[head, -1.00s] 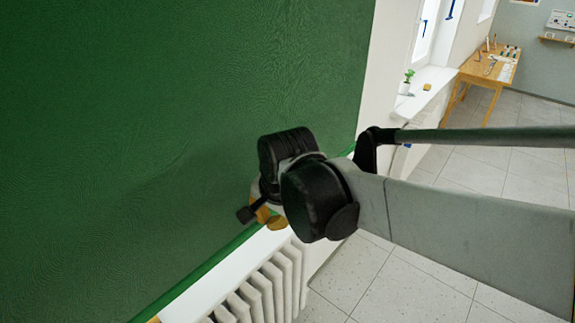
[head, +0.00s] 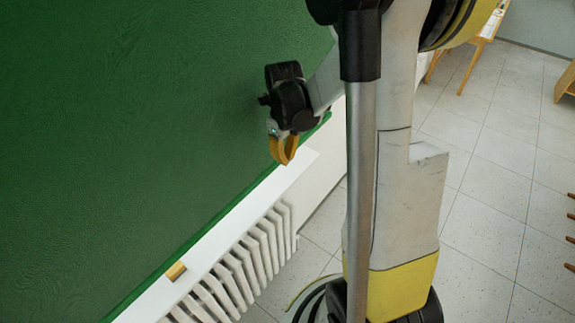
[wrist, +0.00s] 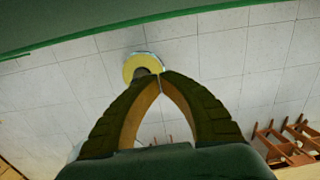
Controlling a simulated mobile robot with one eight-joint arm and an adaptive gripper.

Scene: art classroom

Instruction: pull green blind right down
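The green blind (head: 150,110) fills the left of the head view. Its brighter green bottom edge runs along the white sill. In the wrist view the green edge strip (wrist: 120,26) crosses the top, beyond my fingers. My gripper (head: 286,162) is in front of the blind near the right end of its bottom edge, fingers pointing down. In the wrist view the tips of my gripper (wrist: 160,74) meet, with no part of the blind between them. Whether the gripper touches the blind's face cannot be told.
A white sill (head: 225,237) runs under the blind, with a small wooden block (head: 176,271) on it. A white radiator (head: 245,265) is below. Tiled floor (head: 500,200) lies open to the right. A wooden table (head: 470,45) stands behind; wooden chairs (wrist: 290,140) show in the wrist view.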

